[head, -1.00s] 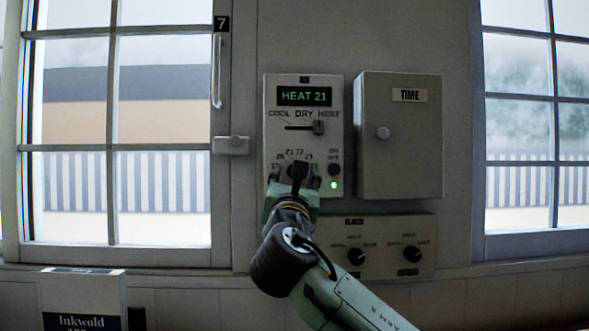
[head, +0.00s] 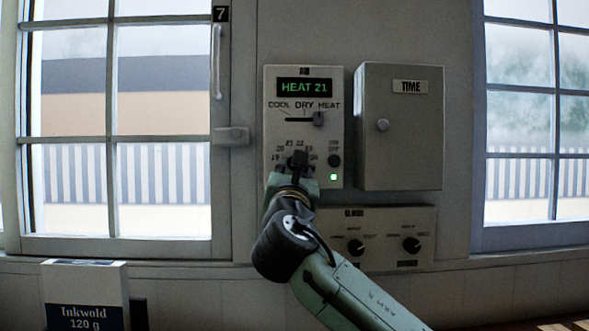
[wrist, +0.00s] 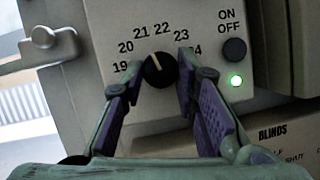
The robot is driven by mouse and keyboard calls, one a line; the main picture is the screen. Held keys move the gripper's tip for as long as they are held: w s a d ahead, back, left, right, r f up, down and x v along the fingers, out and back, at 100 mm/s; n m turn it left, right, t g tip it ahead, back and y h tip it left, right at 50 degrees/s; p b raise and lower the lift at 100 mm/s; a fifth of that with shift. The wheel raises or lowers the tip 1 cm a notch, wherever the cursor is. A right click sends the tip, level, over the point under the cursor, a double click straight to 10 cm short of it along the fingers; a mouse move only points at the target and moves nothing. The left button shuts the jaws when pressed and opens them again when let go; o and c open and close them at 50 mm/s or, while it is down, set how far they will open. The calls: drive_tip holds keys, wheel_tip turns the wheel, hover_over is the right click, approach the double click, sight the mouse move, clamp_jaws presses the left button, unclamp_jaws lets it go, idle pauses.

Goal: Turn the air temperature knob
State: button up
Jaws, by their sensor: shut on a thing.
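The air temperature knob (wrist: 160,70) is a round black dial with a pale pointer line, ringed by the numbers 19 to 24. In the wrist view its pointer leans up and slightly left, toward 21. My gripper (wrist: 161,77) has one finger on each side of the knob and is shut on it. In the head view my gripper (head: 297,168) covers most of the knob. The cream control panel (head: 272,150) has a green display (head: 304,87) reading HEAT 21.
The mode slider (head: 318,118) sits at HEAT. An ON/OFF button (head: 334,160) and a lit green lamp (head: 333,177) are right of the knob. A TIME box (head: 400,150) stands to the right, a blinds panel (head: 385,225) below, a window latch (head: 231,136) to the left.

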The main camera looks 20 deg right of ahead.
clamp_jaws()
drive_tip(key=shift+m, duration=0.3)
drive_tip(key=shift+a+r+m+g+h+b, duration=0.1)
drive_tip(key=shift+m+g+h+b, duration=0.45)
drive_tip(key=shift+m, duration=1.25)
drive_tip(key=shift+a+m+g+h+b, duration=0.15)
drive_tip(key=shift+m+g+h, duration=0.7)
drive_tip(key=shift+m, duration=0.95)
drive_tip(key=o, duration=1)
unclamp_jaws()
drive_tip(key=shift+c, duration=0.2)
